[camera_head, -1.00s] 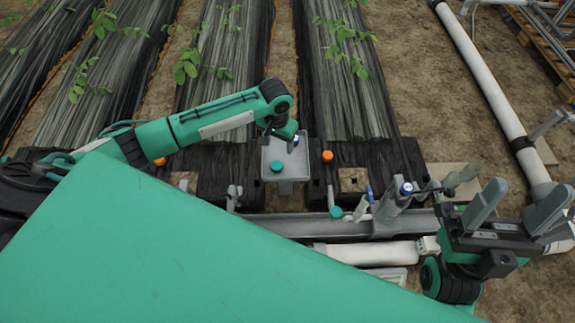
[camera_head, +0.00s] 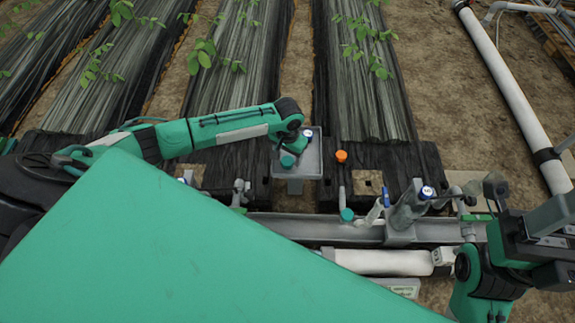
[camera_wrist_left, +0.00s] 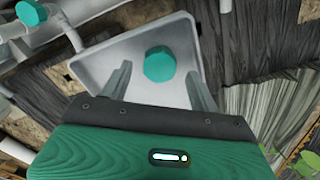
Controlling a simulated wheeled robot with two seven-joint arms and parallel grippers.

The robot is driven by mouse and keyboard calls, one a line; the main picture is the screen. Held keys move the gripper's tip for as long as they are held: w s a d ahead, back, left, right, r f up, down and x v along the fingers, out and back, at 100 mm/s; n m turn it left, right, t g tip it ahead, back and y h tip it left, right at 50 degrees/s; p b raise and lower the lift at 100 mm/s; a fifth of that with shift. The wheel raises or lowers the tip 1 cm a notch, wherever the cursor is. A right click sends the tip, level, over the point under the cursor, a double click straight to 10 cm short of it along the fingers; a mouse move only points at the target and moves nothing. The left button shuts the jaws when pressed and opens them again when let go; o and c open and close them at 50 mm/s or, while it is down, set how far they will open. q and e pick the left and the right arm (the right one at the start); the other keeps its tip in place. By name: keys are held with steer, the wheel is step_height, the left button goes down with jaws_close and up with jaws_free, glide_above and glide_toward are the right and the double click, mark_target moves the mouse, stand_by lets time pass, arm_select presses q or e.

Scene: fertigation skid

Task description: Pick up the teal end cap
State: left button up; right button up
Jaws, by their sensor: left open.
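The teal end cap (camera_head: 287,160) lies on a grey tray (camera_head: 313,169). In the left wrist view the cap (camera_wrist_left: 160,64) sits on the bare floor of the tray (camera_wrist_left: 98,70). My left gripper (camera_head: 297,146) is over the tray, close to the cap; its fingertips are hard to make out from the head. In the left wrist view its two fingers stand apart, one to each side of the cap in the picture, and the jaws (camera_wrist_left: 158,75) are empty. I cannot tell the height gap. My right gripper (camera_head: 527,208) is at the far right, fingers apart and empty.
An orange cap (camera_head: 341,156) stands right of the tray. Another teal cap (camera_head: 347,215) is on the grey rail (camera_head: 290,226), beside valve fittings (camera_head: 408,212). A white pipe (camera_head: 385,262) runs in front. My own green body covers the lower left.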

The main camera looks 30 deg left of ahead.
arm_select(q)
step_height(320, 180, down, 2)
steer(key=c, duration=1.1)
steer(key=shift+o, duration=0.2)
steer(key=shift+r, duration=0.2)
